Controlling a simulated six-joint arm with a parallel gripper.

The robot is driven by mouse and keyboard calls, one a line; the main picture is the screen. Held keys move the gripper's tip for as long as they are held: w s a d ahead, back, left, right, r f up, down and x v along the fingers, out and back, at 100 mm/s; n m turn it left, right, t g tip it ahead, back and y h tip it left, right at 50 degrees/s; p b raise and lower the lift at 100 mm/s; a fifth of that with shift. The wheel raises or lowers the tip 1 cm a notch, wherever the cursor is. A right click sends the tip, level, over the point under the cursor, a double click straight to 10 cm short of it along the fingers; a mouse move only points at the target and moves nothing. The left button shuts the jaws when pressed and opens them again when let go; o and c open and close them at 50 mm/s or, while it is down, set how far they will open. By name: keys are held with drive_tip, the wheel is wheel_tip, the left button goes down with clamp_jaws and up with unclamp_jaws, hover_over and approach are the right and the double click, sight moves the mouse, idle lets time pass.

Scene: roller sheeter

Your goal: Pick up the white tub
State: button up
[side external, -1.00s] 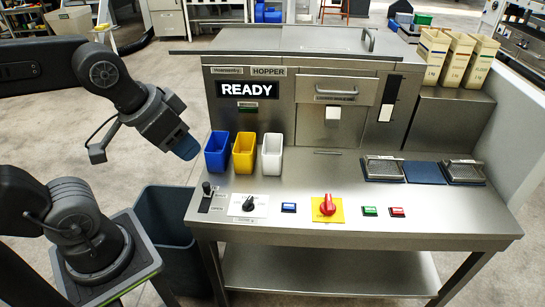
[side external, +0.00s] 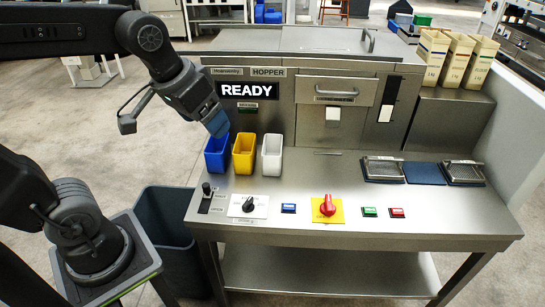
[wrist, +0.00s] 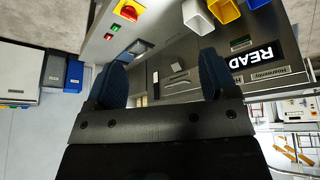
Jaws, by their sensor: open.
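The white tub (side external: 272,154) stands upright on the steel worktop, at the right end of a row of three tubs. It also shows in the wrist view (wrist: 199,17) at the top, apart from my fingers. The yellow tub (side external: 244,153) is beside it and the blue tub (side external: 216,155) is at the left end. My gripper (side external: 217,124) is above the blue tub, up and to the left of the white tub. In the wrist view my gripper (wrist: 160,75) has its two blue fingers spread with nothing between them.
The READY panel (side external: 248,91) and hopper front rise behind the tubs. In front are a black knob (side external: 248,204), a red rotary switch (side external: 327,205) and several buttons. A grey bin (side external: 165,235) stands on the floor at left.

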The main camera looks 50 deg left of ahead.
drive_tip(key=w+a+n+g, duration=0.1)
drive_tip(key=w+a+n, duration=0.1)
drive_tip(key=w, duration=0.5)
drive_tip(key=n+g, duration=0.4)
drive_tip(key=n, duration=0.2)
hover_over(272, 151)
drive_tip(key=s+d, duration=0.4)
wheel_tip(272, 151, down, 26)
drive_tip(key=r, duration=0.1)
drive_tip(key=shift+w+d+f, duration=0.1)
drive_tip(key=shift+w+f, duration=0.05)
drive_tip(key=shift+f, duration=1.25)
drive_tip(key=shift+w+d+f, duration=0.1)
drive_tip(key=shift+f, duration=1.3)
drive_tip(key=shift+c, duration=0.4)
drive_tip(key=c, duration=0.6)
